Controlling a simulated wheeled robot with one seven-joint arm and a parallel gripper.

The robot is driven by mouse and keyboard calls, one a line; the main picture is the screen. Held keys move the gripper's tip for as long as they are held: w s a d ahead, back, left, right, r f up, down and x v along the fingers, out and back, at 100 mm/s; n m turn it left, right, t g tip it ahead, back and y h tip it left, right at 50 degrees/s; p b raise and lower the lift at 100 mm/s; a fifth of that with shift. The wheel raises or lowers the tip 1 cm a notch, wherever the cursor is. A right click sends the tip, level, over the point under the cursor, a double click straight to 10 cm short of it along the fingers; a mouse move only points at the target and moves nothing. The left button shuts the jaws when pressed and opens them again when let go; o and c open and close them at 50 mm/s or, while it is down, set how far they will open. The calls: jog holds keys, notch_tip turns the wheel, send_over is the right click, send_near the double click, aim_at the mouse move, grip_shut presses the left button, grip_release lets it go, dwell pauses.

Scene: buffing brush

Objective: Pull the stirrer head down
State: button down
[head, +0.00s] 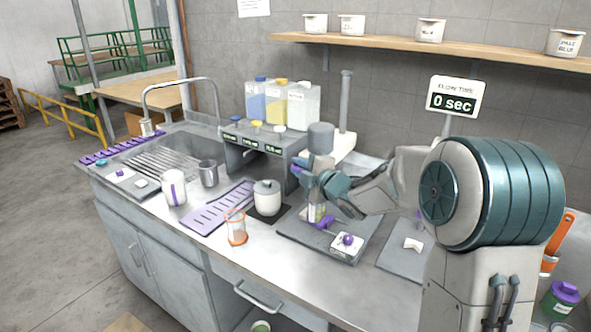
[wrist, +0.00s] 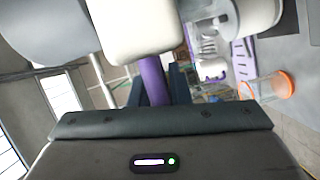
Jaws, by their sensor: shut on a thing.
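The stirrer head has a grey cylinder (head: 320,136) and a white body, on a tall grey post (head: 346,100) at the back of the counter. In the wrist view its white body (wrist: 135,28) fills the top middle, with a rounded grey part to the left. A purple handle (wrist: 153,76) sticks out of the white body. My gripper (head: 306,166) is shut on this handle, one dark finger on each side of it.
A white lidded pot (head: 267,198) and an orange-rimmed beaker (head: 236,227) stand left of the stirrer. A small white box with a purple knob (head: 347,241) is in front. A dispenser with bottles (head: 265,148) stands behind left. A "0 sec" sign (head: 452,98) is behind my arm.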

notch_tip(320, 180, down, 8)
jog(key=b, duration=0.7)
jog(key=shift+r+b, duration=0.15)
jog(key=shift+b, duration=0.15)
jog(key=shift+s, duration=0.1)
jog(key=c, duration=1.5)
grip_release()
jog(key=shift+c, duration=0.2)
jog(key=shift+o, duration=0.3)
jog(key=shift+r, duration=0.1)
jog(key=shift+d, duration=0.1)
jog(key=v, duration=1.3)
jog(key=shift+s+d+b, duration=0.2)
jog(key=shift+s+b, duration=0.05)
jog(key=shift+b, duration=0.15)
